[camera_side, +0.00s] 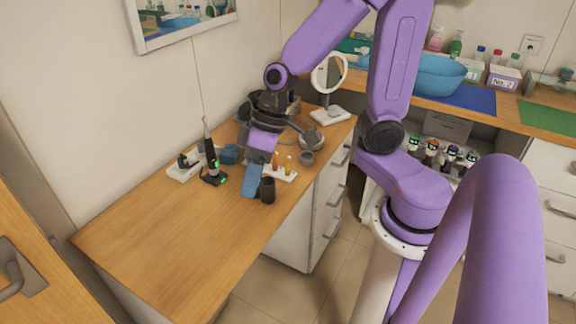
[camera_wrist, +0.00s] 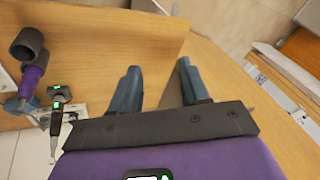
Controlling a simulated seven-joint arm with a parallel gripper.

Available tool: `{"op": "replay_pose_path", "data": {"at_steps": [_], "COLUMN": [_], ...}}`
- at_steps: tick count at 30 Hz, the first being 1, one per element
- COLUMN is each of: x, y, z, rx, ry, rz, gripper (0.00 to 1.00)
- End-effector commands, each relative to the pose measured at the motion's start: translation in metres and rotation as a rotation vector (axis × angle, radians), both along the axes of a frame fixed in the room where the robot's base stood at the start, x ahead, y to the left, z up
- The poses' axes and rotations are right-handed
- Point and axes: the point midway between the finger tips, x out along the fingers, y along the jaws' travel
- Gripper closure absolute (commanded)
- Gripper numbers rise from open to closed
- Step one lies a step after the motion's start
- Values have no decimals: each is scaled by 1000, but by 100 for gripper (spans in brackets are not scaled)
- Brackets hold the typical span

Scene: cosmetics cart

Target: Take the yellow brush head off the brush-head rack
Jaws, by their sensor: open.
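The yellow brush head (camera_side: 289,163) stands upright on the white brush-head rack (camera_side: 286,175) in the side view. An orange brush head (camera_side: 275,159) stands just left of it on the same rack. My gripper (camera_side: 250,184) points down with blue fingers, left of the rack and apart from the yellow head. In the wrist view my gripper (camera_wrist: 160,90) is open, its two blue fingers spread. I cannot make out the rack or the yellow head in that view. Part of the rack is hidden behind my gripper in the side view.
A dark cup (camera_side: 267,191) stands close to my fingers. A black handle with a green light (camera_side: 212,170) stands upright at the left, also seen in the wrist view (camera_wrist: 58,105). A round mirror (camera_side: 329,73) is behind. The front of the wooden top (camera_side: 185,240) is clear.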

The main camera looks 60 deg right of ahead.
Motion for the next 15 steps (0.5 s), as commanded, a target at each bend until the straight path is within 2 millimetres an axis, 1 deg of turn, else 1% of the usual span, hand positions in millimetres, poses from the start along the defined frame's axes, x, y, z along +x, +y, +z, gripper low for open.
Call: {"op": "replay_pose_path", "data": {"at_steps": [1, 3, 8, 12, 15], "x": [13, 32, 71, 99, 114], "y": [-3, -8, -29, -56, -80], "z": [-3, -6, -13, -21, -28], "rx": [12, 26, 40, 27, 5], "ry": [-7, -23, -62, -96, -116], "rz": [-63, -148, -349, -531, -663], "gripper": [54, 54, 54, 54, 54]}}
